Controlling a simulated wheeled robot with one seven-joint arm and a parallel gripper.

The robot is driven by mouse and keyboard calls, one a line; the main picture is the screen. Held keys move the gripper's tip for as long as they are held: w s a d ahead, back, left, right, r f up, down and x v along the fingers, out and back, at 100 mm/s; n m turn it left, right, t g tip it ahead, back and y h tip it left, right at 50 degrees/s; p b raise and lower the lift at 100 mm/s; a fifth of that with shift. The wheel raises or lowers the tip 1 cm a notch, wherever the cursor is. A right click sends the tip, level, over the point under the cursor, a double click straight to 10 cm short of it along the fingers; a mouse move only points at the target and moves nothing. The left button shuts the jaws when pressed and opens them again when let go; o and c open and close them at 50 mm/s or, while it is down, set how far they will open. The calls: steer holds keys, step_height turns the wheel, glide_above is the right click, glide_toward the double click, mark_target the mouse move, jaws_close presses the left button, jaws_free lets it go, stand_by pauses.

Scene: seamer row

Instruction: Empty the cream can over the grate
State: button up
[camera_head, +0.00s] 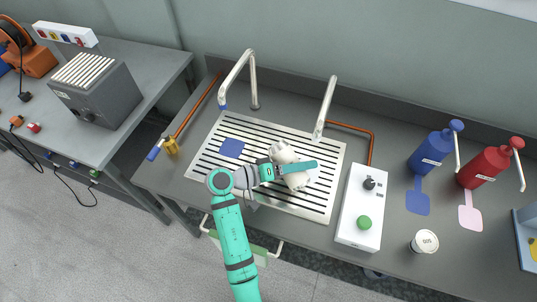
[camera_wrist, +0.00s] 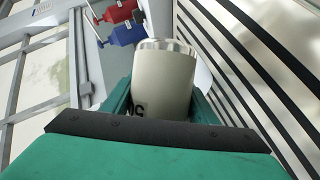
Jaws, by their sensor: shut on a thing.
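My gripper (camera_head: 290,168) is shut on the cream can (camera_head: 297,181), with a teal finger on each side of it. The can is above the right half of the slatted grate (camera_head: 210,164). In the wrist view the can (camera_wrist: 163,82) shows a silver rim at its far end and dark printed marks near my gripper (camera_wrist: 155,105), partly hidden. I cannot tell how far it is tilted. No contents are seen coming out.
Two metal spouts (camera_head: 252,80) (camera_head: 326,105) rise behind the grate. A blue square (camera_head: 231,148) lies on its left half. A white control box (camera_head: 361,208) with a green button stands to the right. Farther right are a blue bottle (camera_head: 432,151), a red bottle (camera_head: 486,167) and a white can (camera_head: 424,242).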

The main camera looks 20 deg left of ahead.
steer(key=shift+d, duration=0.4)
steer(key=shift+a, duration=0.3)
steer(key=shift+d+r+n+h, duration=0.1)
steer(key=shift+d+n+h, duration=0.1)
steer(key=shift+n+h, duration=0.25)
stand_by(0.5)
steer(key=shift+a, duration=0.1)
steer(key=shift+s+a+n, duration=0.15)
steer(key=shift+a+n, duration=0.05)
steer(key=shift+n, duration=0.05)
steer(key=shift+d, duration=0.5)
steer(key=shift+a, duration=0.5)
steer(key=shift+d, duration=0.1)
